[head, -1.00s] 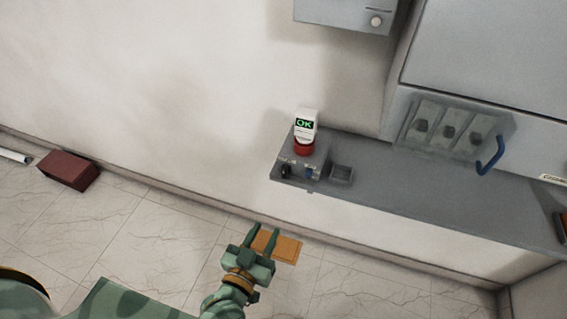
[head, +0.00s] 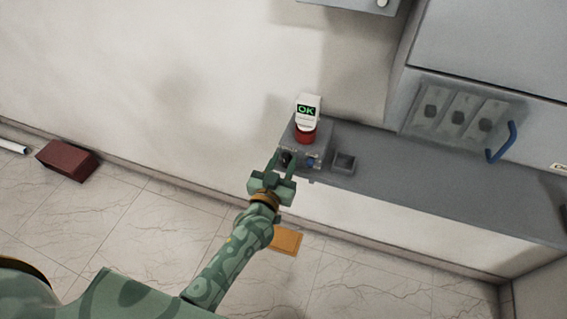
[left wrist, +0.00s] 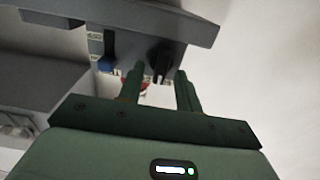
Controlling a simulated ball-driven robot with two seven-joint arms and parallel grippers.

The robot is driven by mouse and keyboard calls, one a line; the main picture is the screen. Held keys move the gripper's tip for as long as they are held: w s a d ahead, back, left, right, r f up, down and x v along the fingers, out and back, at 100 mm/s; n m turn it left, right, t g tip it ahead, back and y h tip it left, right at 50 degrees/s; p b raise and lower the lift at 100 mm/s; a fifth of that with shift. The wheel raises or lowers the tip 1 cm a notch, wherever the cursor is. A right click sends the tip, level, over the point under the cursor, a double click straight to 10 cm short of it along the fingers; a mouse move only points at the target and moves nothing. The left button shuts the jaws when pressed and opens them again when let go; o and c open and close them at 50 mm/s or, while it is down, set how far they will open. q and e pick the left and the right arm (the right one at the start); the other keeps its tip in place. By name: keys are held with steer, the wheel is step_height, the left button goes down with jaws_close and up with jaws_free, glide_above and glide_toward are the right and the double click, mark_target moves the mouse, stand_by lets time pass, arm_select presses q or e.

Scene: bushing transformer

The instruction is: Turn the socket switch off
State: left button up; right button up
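The grey socket box (head: 312,131) sits at the left end of the grey counter. Its front carries a black knob (head: 287,157), which looks like the socket switch, and a blue part (head: 311,162) to its right. My left gripper (head: 283,164) is open in front of the box with its fingers pointing at the black knob. In the left wrist view, the knob (left wrist: 160,58) shows between the two finger tips, and I cannot tell whether they touch it. The blue part (left wrist: 108,48) lies left of the fingers there. My right gripper is not in view.
A white device with a green OK display (head: 307,111) and red base stands on the box. A small open grey tray (head: 344,163) is right of it. A cabinet with a blue handle (head: 501,142) stands at right. An orange plate (head: 287,240) and a dark red block (head: 67,160) are below.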

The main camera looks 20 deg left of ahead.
arm_select(q)
steer(key=shift+w, duration=0.2)
steer(key=shift+c, duration=0.3)
steer(key=c, duration=0.6)
steer(key=shift+c, duration=0.2)
